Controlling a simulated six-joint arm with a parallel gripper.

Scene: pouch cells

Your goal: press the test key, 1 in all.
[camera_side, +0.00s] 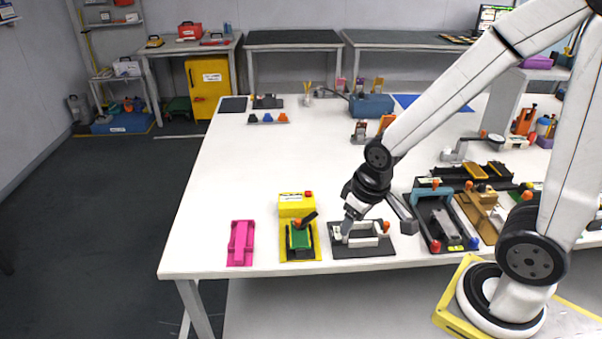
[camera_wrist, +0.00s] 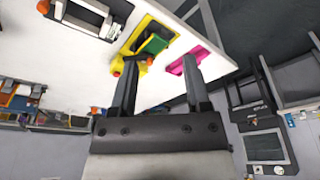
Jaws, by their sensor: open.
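A yellow tester (camera_side: 297,202) stands near the table's front edge, with a small red key (camera_side: 308,194) on top at its right corner. In front of its block sits a green piece (camera_side: 300,238) in a dark bed, with a black lever (camera_side: 308,219) and an orange knob. My gripper (camera_side: 376,216) is open and empty, to the right of the tester and above a black plate fixture (camera_side: 372,251). In the wrist view the open fingers (camera_wrist: 160,66) show, with the yellow tester (camera_wrist: 124,63) beyond them.
A pink holder (camera_side: 241,243) lies left of the tester; it also shows in the wrist view (camera_wrist: 203,51). Dark and tan fixtures (camera_side: 436,222) with knobs crowd the table to the right. The white table (camera_side: 245,165) is clear behind the tester.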

